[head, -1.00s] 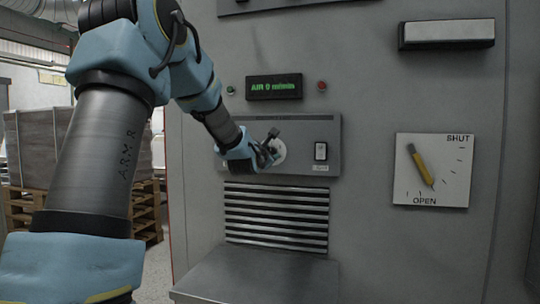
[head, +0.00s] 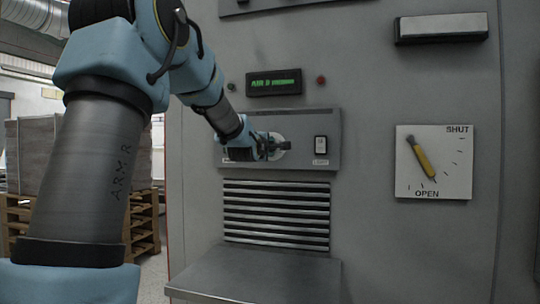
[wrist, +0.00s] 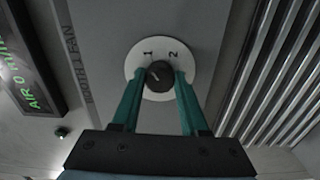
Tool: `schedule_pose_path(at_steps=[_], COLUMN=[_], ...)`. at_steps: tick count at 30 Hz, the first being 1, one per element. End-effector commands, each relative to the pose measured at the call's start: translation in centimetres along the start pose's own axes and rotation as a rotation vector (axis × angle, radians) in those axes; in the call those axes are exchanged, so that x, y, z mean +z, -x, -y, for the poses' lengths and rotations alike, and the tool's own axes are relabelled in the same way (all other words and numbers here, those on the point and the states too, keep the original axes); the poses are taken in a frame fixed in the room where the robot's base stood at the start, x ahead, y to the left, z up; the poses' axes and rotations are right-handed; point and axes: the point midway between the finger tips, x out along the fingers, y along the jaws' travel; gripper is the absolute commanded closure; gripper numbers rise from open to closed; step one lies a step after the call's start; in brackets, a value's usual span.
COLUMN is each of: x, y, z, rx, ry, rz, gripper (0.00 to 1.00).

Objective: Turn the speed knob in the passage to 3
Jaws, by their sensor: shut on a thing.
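The speed knob (wrist: 159,73) is small and black on a round white dial (wrist: 133,62), with 1 and 2 showing in the wrist view. The other dial marks are hidden behind my fingers. A pale line shows on the knob, but I cannot tell which number it points to. My gripper (wrist: 160,88) is shut on the knob, one teal finger on each side. In the head view my gripper (head: 268,147) covers most of the white dial (head: 281,155).
A rocker switch (head: 320,145) sits right of the dial on the same panel. Louvred vents (head: 275,215) and a metal shelf (head: 255,275) lie below. A yellow lever (head: 421,158) on a SHUT/OPEN plate is farther right. A boxed pallet (head: 80,155) stands at the left.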

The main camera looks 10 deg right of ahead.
Motion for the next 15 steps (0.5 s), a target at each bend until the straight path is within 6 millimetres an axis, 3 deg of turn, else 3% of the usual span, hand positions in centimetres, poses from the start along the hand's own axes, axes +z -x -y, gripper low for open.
schedule_pose_path(at_steps=[15], x=[0.06], y=[0.0], z=[0.54], rx=[-0.002], ry=[-0.488], rz=[0.001], gripper=[1.0])
